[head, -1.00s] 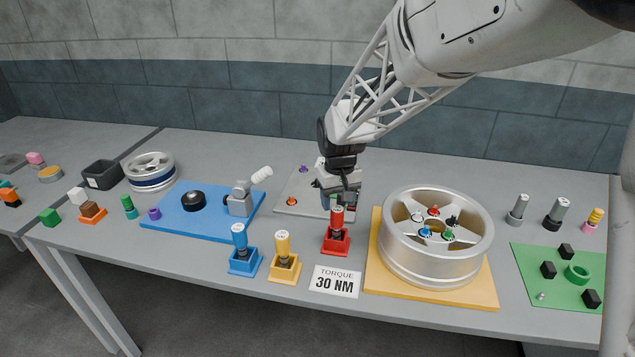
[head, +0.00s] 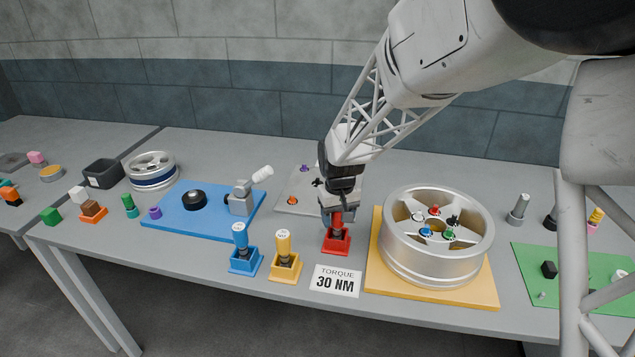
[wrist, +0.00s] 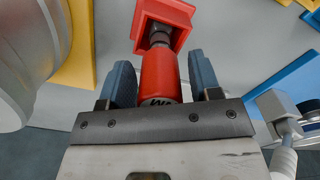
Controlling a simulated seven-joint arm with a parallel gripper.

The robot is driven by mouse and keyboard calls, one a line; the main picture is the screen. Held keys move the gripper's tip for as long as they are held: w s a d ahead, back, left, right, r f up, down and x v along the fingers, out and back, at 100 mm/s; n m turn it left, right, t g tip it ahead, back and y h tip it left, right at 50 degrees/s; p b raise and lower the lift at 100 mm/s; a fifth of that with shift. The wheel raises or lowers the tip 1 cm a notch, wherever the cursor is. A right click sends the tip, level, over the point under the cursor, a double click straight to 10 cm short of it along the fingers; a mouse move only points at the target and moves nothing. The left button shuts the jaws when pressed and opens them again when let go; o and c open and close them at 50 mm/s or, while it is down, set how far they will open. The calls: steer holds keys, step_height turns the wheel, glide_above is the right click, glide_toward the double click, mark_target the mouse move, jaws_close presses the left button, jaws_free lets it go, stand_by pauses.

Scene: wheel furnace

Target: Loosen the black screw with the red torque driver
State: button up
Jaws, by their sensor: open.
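The red torque driver (head: 337,219) stands upright in its red holder (head: 336,241) near the table's front. It also shows in the wrist view (wrist: 160,77), with the red holder (wrist: 162,22) beyond it. My gripper (head: 339,212) is over the driver's top. In the wrist view my gripper (wrist: 160,80) is open, with one blue-grey finger on each side of the red handle and gaps visible between them. The black screw (head: 452,220) sits at the right of the hub inside the silver wheel (head: 402,257), among screws of other colours.
The wheel rests on a yellow board (head: 475,295). A blue driver (head: 241,245) and a yellow driver (head: 284,250) stand in holders to the left. A "TORQUE 30 NM" card (head: 336,280) lies in front. A grey plate (head: 292,190) lies behind.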

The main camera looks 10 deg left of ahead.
steer(key=shift+c, duration=0.4)
steer(key=c, duration=0.9)
steer(key=shift+r, duration=0.1)
steer(key=shift+r, duration=0.1)
steer(key=shift+r, duration=2.3)
